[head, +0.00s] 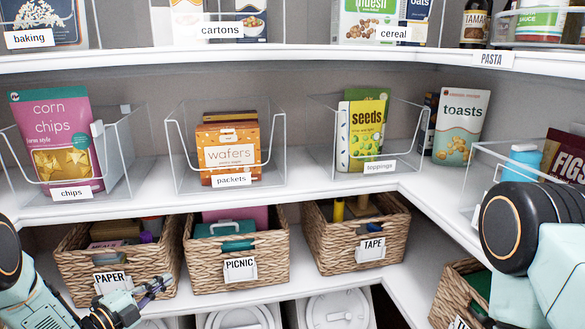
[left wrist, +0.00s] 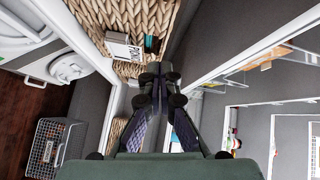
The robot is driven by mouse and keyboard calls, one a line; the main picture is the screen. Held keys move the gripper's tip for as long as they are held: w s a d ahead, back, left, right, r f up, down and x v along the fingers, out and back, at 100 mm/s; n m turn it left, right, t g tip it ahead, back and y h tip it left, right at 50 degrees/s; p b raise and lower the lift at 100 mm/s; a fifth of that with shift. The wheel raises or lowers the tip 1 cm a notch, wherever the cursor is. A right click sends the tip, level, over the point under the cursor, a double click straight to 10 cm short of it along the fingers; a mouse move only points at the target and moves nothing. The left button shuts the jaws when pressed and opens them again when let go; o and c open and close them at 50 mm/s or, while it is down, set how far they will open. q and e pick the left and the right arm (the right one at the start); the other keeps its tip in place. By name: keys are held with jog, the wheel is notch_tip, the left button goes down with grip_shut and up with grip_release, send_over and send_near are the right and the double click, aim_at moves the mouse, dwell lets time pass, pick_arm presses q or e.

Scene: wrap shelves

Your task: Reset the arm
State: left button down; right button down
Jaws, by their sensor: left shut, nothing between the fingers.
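My left gripper (head: 158,285) is in front of the PAPER basket (head: 75,276), low at the left of the head view, with part of my left arm at the left edge. In the left wrist view its two fingers (left wrist: 160,76) are together with nothing between them. The wicker PICNIC basket (head: 215,278) is to the right of the gripper. A basket with a label (left wrist: 125,50) also shows beyond the fingertips in the wrist view. My right arm shows at the right edge of the head view. Its gripper is out of the frame.
The wicker TAPE basket (head: 335,258) stands right of the PICNIC basket. Clear bins above hold corn chips (head: 60,130), wafers (head: 228,150) and seeds (head: 362,130). A toasts bag (head: 460,125) stands at the corner. White lidded containers (head: 338,308) are below. A wire basket (left wrist: 50,145) shows in the wrist view.

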pick_arm(q)
jog(key=s+d+f+n+g+y, duration=0.3)
jog(key=s+f+n+g, duration=0.1)
jog(key=s+f+n, duration=0.35)
jog(key=s+d+f+n+g+y, duration=0.3)
jog(key=s+f+n, duration=0.4)
jog(key=s+n, duration=0.15)
jog(key=s+d+r+n+g+p, duration=0.1)
jog(key=s+d+g, duration=0.1)
jog(key=s, duration=0.6)
jog(key=s+d+r+n+g+y+p, duration=0.1)
jog(key=s+d+r+n+g, duration=0.1)
jog(key=s, duration=0.7)
jog(key=s+d+r+n+g+p, duration=0.1)
jog(key=s+g, duration=0.3)
jog(key=s, duration=0.5)
jog(key=shift+s+d+r+n+g+y, duration=0.3)
jog(key=shift+d+r+n, duration=0.2)
jog(key=shift+d, duration=0.25)
